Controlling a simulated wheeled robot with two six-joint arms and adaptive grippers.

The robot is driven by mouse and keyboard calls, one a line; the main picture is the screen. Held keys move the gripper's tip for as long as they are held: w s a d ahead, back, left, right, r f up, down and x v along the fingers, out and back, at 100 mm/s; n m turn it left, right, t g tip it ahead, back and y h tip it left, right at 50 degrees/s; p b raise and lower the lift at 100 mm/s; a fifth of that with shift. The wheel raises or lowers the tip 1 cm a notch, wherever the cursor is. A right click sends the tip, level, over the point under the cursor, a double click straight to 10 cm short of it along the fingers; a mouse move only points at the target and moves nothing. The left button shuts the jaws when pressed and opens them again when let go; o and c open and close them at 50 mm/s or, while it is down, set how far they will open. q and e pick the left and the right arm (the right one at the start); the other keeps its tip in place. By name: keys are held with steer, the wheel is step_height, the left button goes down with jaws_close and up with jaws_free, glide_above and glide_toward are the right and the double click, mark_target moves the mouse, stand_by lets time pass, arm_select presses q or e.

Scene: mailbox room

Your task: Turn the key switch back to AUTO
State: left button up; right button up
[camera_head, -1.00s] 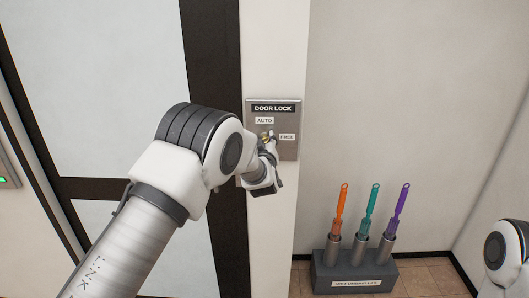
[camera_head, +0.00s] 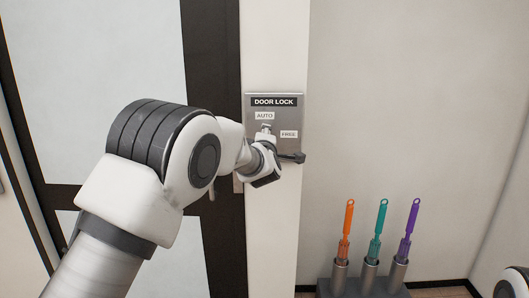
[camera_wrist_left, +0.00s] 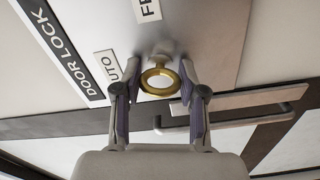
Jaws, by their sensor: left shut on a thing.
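The steel DOOR LOCK plate (camera_head: 294,107) is on the white post, with the AUTO label (camera_head: 264,115) above the FREE label (camera_head: 289,134). The gold ring-shaped key (camera_wrist_left: 149,91) stands out from the plate in the left wrist view. My left gripper (camera_wrist_left: 157,95) is shut on it, one finger on each side of the ring. In the head view, my left gripper (camera_head: 279,144) is against the lower plate and hides the key. I cannot tell exactly which label the key points at.
A dark-framed door with a pale panel (camera_head: 100,70) and a handle (camera_wrist_left: 225,127) is beside the post. A grey stand (camera_head: 325,287) with orange, teal and purple tools is on the floor at the lower right. The wall above it is clear.

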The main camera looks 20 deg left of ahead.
arm_select(q)
steer(key=shift+f+n+b, duration=0.15)
steer(key=shift+n+b, duration=1.25)
steer(key=shift+b, duration=0.1)
steer(key=o, duration=1.2)
steer(key=shift+s, duration=0.1)
steer(key=shift+c, duration=0.2)
steer(key=shift+a, duration=0.1)
steer(key=v, duration=1.2)
